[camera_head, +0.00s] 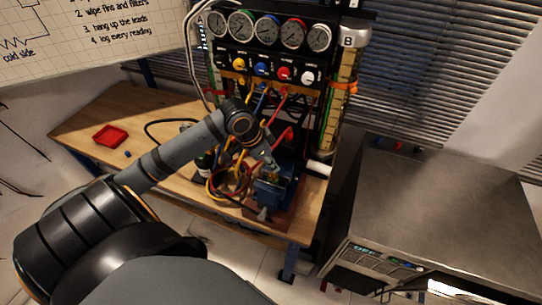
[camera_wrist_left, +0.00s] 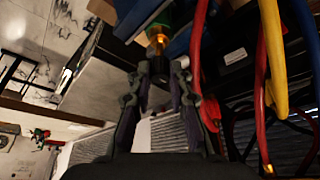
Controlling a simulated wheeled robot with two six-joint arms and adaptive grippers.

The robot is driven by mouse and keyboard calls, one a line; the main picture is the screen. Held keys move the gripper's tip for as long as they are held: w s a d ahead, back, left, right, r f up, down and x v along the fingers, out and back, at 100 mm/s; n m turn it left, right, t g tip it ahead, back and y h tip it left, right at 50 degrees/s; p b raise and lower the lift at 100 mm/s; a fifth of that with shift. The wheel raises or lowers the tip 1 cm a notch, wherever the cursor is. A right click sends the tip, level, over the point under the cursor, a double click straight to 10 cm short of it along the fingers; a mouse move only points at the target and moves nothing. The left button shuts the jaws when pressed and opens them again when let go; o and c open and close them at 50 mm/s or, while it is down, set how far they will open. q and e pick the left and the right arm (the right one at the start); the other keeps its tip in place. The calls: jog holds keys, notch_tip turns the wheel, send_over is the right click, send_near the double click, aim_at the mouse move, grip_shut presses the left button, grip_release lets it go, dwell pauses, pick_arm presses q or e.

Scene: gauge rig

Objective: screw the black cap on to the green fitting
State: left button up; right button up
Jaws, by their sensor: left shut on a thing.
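My left gripper (camera_head: 272,163) reaches down over the front of the bench beside a blue vise-like device (camera_head: 268,190). In the left wrist view its two fingers (camera_wrist_left: 160,76) are shut on the small dark cap (camera_wrist_left: 160,69), held between the fingertips. Just beyond the cap is the green fitting (camera_wrist_left: 157,30) with a brass-coloured end (camera_wrist_left: 157,46) facing the cap. Cap and brass end look roughly in line and very close; I cannot tell whether they touch or are engaged. In the head view the cap is too small to make out. My right gripper is not in view.
Red (camera_wrist_left: 196,40), yellow (camera_wrist_left: 273,45) and blue hoses hang close beside the gripper. The gauge panel (camera_head: 262,72) stands behind. A red tray (camera_head: 109,136) lies on the wooden bench's left part. A grey metal cabinet (camera_head: 440,205) stands to the right.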

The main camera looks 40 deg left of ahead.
pick_arm(q)
jog(key=shift+f, duration=0.1)
dwell(0.3)
jog(key=shift+f+b, duration=0.8)
jog(key=shift+f, duration=0.2)
jog(key=shift+f, duration=0.2)
dwell(0.9)
jog(key=shift+m+h, duration=0.3)
jog(key=shift+m, duration=0.6)
jog(key=m, duration=0.1)
jog(key=m+g, duration=0.1)
jog(key=shift+f+m+h, duration=0.2)
jog(key=shift+m+h, duration=0.2)
jog(key=shift+r+m+g, duration=0.1)
jog(key=shift+m+g, duration=0.2)
jog(key=shift+c, duration=0.3)
jog(key=shift+b, duration=0.4)
